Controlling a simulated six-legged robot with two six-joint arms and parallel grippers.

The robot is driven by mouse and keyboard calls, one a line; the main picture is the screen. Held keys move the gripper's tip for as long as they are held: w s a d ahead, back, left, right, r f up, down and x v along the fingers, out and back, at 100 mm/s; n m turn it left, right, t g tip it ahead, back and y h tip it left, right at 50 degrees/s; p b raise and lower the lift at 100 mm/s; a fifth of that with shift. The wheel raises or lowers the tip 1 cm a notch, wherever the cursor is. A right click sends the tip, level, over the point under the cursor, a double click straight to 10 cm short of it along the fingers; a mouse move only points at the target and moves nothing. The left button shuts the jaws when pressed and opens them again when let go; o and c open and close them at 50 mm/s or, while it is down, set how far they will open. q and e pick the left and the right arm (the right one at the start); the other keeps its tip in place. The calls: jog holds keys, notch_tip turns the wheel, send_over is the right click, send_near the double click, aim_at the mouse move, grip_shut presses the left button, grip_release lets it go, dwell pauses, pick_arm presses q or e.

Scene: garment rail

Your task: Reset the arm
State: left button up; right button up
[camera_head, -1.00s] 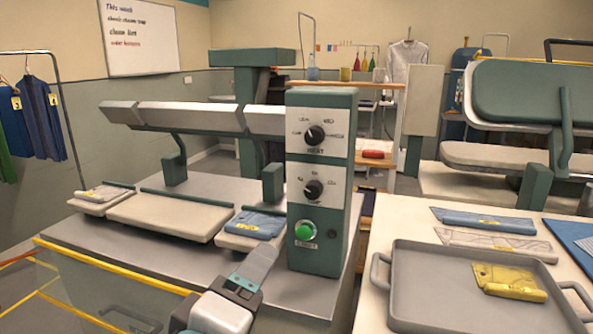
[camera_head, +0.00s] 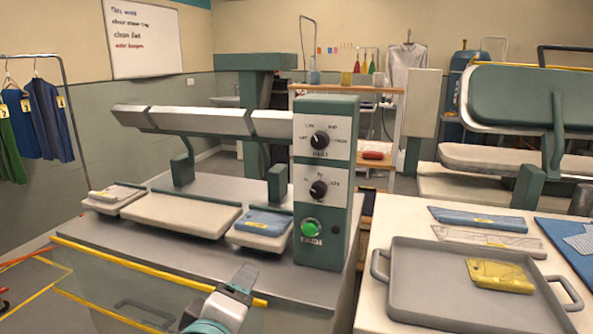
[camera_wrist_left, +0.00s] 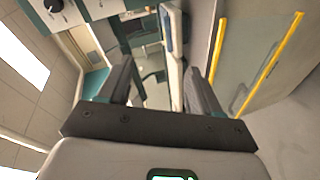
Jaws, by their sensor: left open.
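My left gripper (camera_head: 243,277) is at the bottom middle of the head view, in front of the press table's front edge. In the left wrist view its two dark fingers stand apart with nothing between them, so the left gripper (camera_wrist_left: 160,88) is open and empty. Its arm comes in from the bottom of the head view. The press control box (camera_head: 324,185), with two dials and a green button (camera_head: 311,228), stands beyond it to the right. The gripper is apart from the box. My right gripper is in neither view.
A yellow rail (camera_head: 150,270) runs along the press table's front. A grey tray (camera_head: 412,300) with a yellow cloth (camera_head: 500,276) is on the right table. Garments hang at far left.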

pick_arm(q)
jog(key=s+a+f+m+g+y+p, duration=0.1)
jog(key=a+f+m+g+p, duration=0.2)
jog(key=f, duration=1.1)
jog(key=a+f+g+y+p, duration=0.1)
jog(key=a+f+g+p, duration=0.35)
jog(key=f, duration=0.95)
jog(key=s+d+f+m+g+h, duration=0.2)
jog(key=s+f, duration=0.4)
jog(key=s, duration=0.3)
jog(key=s+d+f+m+g+h, duration=0.2)
jog(key=s+f+m+g, duration=0.3)
jog(key=s, duration=0.4)
jog(key=shift+s+f, duration=0.35)
jog(key=shift+f, duration=0.45)
jog(key=shift+d, duration=0.1)
jog(key=c, duration=0.4)
